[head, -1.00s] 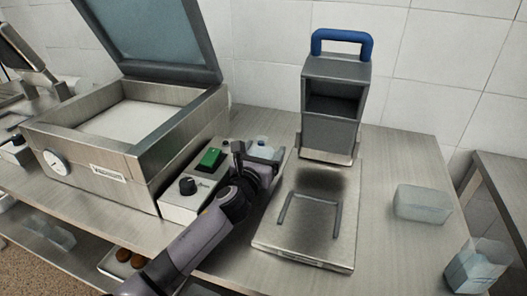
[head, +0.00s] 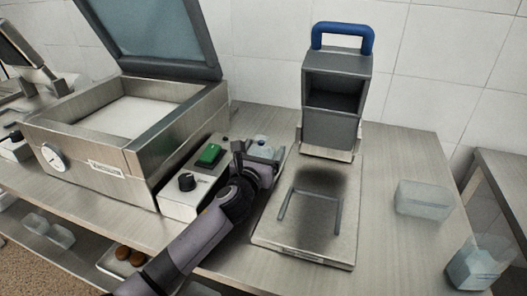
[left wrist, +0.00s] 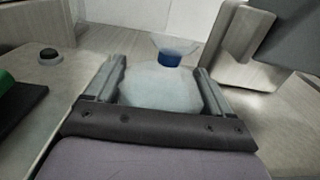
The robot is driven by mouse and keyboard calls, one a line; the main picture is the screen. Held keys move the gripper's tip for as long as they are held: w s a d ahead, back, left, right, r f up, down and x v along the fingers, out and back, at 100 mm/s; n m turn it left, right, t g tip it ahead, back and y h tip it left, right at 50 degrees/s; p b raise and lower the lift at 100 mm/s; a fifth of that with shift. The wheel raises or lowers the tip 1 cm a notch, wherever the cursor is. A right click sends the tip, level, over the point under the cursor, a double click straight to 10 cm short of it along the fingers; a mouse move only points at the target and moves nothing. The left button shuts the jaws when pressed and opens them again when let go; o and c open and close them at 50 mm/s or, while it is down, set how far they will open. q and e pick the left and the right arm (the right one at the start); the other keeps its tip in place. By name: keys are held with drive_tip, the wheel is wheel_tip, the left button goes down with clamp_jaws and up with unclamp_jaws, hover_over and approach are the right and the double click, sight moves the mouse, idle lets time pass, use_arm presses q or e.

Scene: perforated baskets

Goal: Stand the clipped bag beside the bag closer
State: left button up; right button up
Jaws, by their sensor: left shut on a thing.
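The clipped bag is pale and translucent, with a blue clip at its neck, in the left wrist view (left wrist: 158,88). In the head view it shows as a small pale shape (head: 262,144), mostly hidden by my gripper. My left gripper (head: 260,153) is shut on it, with a finger on each side. The bag looks upright, just left of the bag closer; I cannot tell whether it touches the table. The bag closer (head: 331,131) is a grey upright machine with a blue handle and a flat metal base plate. My right gripper is not in view.
A large steel machine with a raised lid (head: 133,150) and a control box with a green switch (head: 190,192) stand on the left. A clear bin (head: 424,200) sits on the right of the table (head: 392,245). Another pale bag or container (head: 476,264) is at the lower right.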

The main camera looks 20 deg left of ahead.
use_arm(q)
drive_tip(key=shift+f, duration=0.25)
